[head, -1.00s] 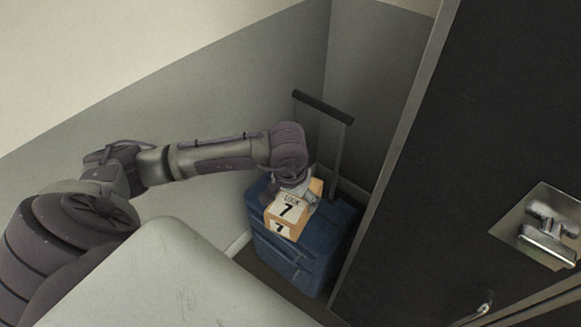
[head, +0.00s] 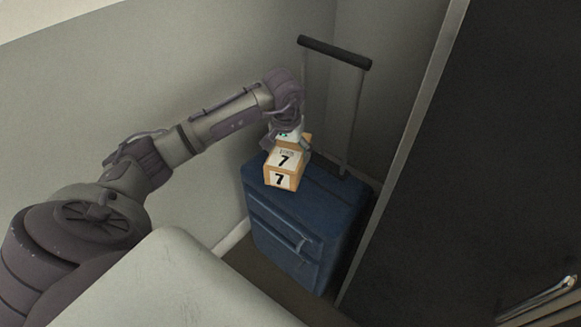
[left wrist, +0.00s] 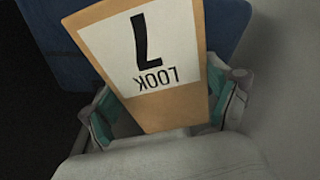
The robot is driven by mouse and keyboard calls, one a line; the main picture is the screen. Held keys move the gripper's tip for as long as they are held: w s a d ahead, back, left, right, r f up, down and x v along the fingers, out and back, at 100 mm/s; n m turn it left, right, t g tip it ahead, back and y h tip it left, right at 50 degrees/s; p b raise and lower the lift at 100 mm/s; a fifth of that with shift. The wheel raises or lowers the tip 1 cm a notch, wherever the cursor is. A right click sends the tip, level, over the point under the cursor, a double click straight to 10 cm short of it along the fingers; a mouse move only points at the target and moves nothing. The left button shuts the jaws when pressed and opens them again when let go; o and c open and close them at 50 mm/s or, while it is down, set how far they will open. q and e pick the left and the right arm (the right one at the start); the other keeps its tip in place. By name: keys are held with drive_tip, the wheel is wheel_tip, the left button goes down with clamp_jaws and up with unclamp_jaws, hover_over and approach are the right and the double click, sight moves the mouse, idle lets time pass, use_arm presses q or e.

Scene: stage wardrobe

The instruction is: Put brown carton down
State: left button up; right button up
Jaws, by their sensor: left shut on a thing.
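The brown carton (head: 283,180) carries white labels with a black 7. My left gripper (head: 289,146) is shut on the carton from above and behind. In the left wrist view the carton (left wrist: 150,55) sits between the two finger pads of the left gripper (left wrist: 165,112), with the suitcase (left wrist: 235,15) behind it. My right gripper is not in view.
The suitcase's raised pull handle (head: 335,53) stands behind the carton. A grey wall (head: 200,90) is close on the left and back. A dark door or cabinet panel (head: 470,170) stands at the right. The suitcase top right of the carton is clear.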

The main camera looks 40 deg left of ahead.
use_arm(q)
wheel_tip(320, 180, down, 4)
drive_tip(key=shift+d+r+b, duration=0.1)
drive_tip(key=shift+b, duration=0.2)
drive_tip(key=shift+f, duration=0.3)
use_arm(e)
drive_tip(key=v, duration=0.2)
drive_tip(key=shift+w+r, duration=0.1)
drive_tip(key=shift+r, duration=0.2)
use_arm(q)
drive_tip(key=o, duration=1.6)
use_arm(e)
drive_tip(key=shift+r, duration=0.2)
